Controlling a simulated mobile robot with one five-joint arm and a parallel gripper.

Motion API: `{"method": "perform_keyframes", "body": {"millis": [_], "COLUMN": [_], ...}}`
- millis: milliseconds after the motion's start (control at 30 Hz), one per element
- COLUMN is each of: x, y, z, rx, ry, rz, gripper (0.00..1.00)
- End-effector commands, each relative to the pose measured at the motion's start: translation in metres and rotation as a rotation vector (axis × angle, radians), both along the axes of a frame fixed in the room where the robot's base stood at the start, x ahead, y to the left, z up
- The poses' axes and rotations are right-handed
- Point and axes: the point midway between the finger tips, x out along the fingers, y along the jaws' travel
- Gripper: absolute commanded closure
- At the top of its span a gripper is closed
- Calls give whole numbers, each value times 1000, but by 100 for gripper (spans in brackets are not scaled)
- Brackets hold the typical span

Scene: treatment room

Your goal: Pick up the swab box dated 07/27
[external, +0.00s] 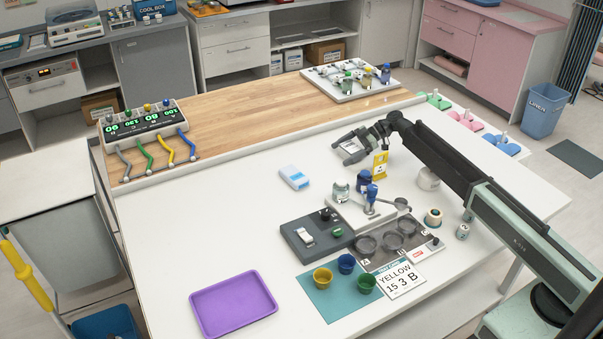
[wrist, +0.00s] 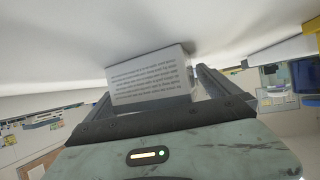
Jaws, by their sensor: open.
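A white box (wrist: 150,80) with several lines of small print faces me in the wrist view; no date can be read on it. My gripper (wrist: 158,98) is open, with one finger on each side of this box; I cannot tell whether they touch it. In the external view my gripper (external: 346,152) is low over the far middle of the white table, and something pale shows between its fingers. A blue and white box (external: 293,177) lies flat on the table, left of and nearer than my gripper; its print is too small to read.
A yellow sign (external: 380,165) stands just right of my gripper. Blue-topped items (external: 364,181) and a grey device (external: 317,234) stand nearer. A purple tray (external: 233,303) lies at the front left. The table left of the blue and white box is clear.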

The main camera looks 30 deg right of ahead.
Motion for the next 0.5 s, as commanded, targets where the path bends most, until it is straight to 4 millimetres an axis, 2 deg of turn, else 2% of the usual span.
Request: {"method": "perform_keyframes", "body": {"millis": [167, 367, 500], "x": [0, 0, 0], "y": [0, 0, 0], "z": [0, 0, 0], "rx": [0, 0, 0], "ry": [0, 0, 0], "rz": [-1, -1, -1], "gripper": [0, 56, 57]}}
